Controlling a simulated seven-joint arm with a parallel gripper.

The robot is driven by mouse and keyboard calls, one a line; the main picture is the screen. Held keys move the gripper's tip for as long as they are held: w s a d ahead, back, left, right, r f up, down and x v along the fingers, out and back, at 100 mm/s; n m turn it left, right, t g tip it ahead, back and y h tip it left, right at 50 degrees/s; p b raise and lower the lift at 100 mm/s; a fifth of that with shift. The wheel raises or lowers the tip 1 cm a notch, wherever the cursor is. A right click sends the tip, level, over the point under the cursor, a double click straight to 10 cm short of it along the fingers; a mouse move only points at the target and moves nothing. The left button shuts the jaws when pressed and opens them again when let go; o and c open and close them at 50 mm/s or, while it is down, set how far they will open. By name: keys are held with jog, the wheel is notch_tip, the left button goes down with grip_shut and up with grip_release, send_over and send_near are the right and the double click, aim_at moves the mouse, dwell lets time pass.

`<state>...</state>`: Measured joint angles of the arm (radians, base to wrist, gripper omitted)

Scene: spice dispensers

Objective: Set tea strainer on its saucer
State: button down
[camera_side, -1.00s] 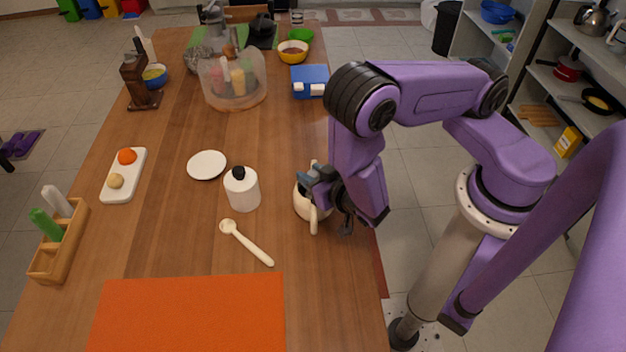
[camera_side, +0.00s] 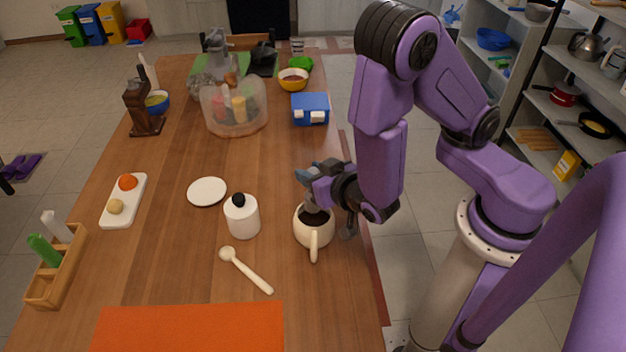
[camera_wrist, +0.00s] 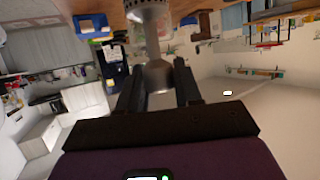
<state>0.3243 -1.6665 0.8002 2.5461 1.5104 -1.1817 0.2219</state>
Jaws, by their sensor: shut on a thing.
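My gripper (camera_side: 308,186) is just above the cream mug (camera_side: 314,235) at the right edge of the table. In the wrist view, its two dark fingers are shut on the grey metal tea strainer (camera_wrist: 152,35), with the strainer's perforated end pointing away from my wrist. In the side view the strainer is mostly hidden; a small grey part shows below the fingers at the mug's opening. I cannot tell whether its end is still inside the mug. A round white saucer (camera_side: 207,191) lies flat and empty on the table, left of the mug.
A white bottle with a black top (camera_side: 242,218) stands between saucer and mug. A cream spoon (camera_side: 245,270) lies in front. A white tray (camera_side: 123,201) with two small round items lies left of the saucer. A blue box (camera_side: 311,108) is farther back.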

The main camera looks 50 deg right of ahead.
notch_tip(320, 180, up, 10)
jog(key=shift+r, duration=0.2)
jog(key=shift+w+a+r+n+g+y, duration=0.45)
jog(key=shift+w+a+n+y, duration=1.9)
jog(key=shift+w, duration=1.75)
jog(key=shift+w+a+r+n+g+y, duration=0.45)
jog(key=shift+w+a+n+y, duration=1.2)
jog(key=shift+w+n+y, duration=1.85)
jog(key=w+d+f+g+y, duration=0.1)
jog(key=w+d+f+g, duration=0.15)
jog(key=f, duration=0.45)
jog(key=w+a+f, duration=0.3)
jog(key=w+f, duration=1)
jog(key=shift+a+t, duration=0.25)
jog(key=shift+t, duration=0.2)
